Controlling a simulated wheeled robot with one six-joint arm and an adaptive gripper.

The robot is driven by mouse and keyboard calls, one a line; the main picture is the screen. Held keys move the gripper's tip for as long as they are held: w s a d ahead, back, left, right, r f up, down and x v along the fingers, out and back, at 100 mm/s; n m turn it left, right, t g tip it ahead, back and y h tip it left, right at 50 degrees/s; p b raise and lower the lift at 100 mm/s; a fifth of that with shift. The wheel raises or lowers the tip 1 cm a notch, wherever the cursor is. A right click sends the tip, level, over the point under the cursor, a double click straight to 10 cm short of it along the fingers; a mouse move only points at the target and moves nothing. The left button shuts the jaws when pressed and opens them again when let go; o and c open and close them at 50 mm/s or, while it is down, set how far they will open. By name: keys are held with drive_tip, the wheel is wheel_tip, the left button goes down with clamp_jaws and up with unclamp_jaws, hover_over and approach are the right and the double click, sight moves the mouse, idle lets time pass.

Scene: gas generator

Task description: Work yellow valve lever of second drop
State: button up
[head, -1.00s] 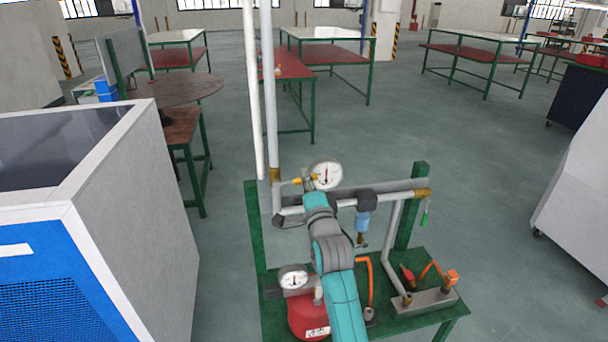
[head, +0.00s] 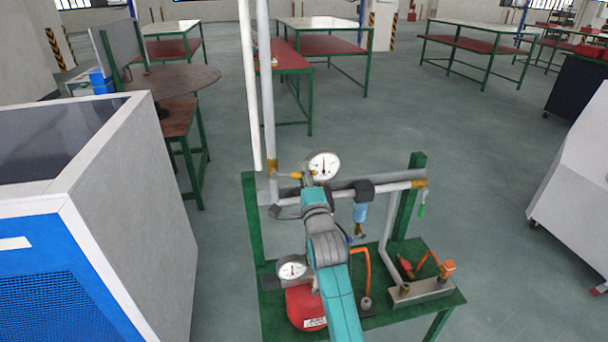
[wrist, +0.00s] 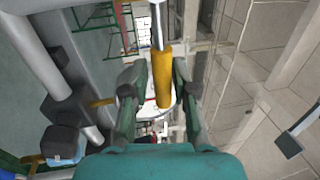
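A yellow lever (wrist: 163,78) on a silver shank stands between the fingers of my gripper (wrist: 157,85) in the wrist view. The fingers are apart, one on each side of it, and I see no clear contact. In the head view a small yellow piece (head: 296,175) shows left of the round white gauge (head: 323,166); I cannot tell if it is the same lever. My gripper (head: 312,186) is just below that gauge, its fingers mostly hidden there. A blue filter (head: 360,213) hangs from the horizontal pipe to the right.
The grey pipe (head: 375,191) runs across the green bench (head: 436,307). A red tank (head: 304,307), a lower gauge (head: 291,268) and an orange lever (head: 448,267) are below. A white and blue cabinet (head: 150,200) stands at left. Open floor lies behind.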

drive_tip(key=shift+o, duration=0.4)
drive_tip(key=v, duration=1.2)
drive_tip(key=s+d+f+n+g+h, duration=0.1)
drive_tip(key=s+d+f+n, duration=0.1)
drive_tip(key=s+d+f, duration=0.35)
drive_tip(key=s+d+f+n+h, duration=0.1)
drive_tip(key=s+d+f+n, duration=0.2)
drive_tip(key=s+f, duration=0.6)
drive_tip(key=s+d+f+n+g+h, duration=0.15)
drive_tip(key=s+d+f, duration=0.3)
drive_tip(key=s, duration=0.55)
drive_tip(key=s+d+n, duration=0.2)
drive_tip(key=s, duration=0.7)
drive_tip(key=s+d+r+n+g+h, duration=0.1)
drive_tip(key=s+d+n, duration=0.1)
drive_tip(key=s, duration=0.8)
drive_tip(key=s+d+r+n+g+h, duration=0.1)
drive_tip(key=s+n, duration=0.3)
drive_tip(key=s, duration=0.6)
drive_tip(key=shift+d, duration=0.8)
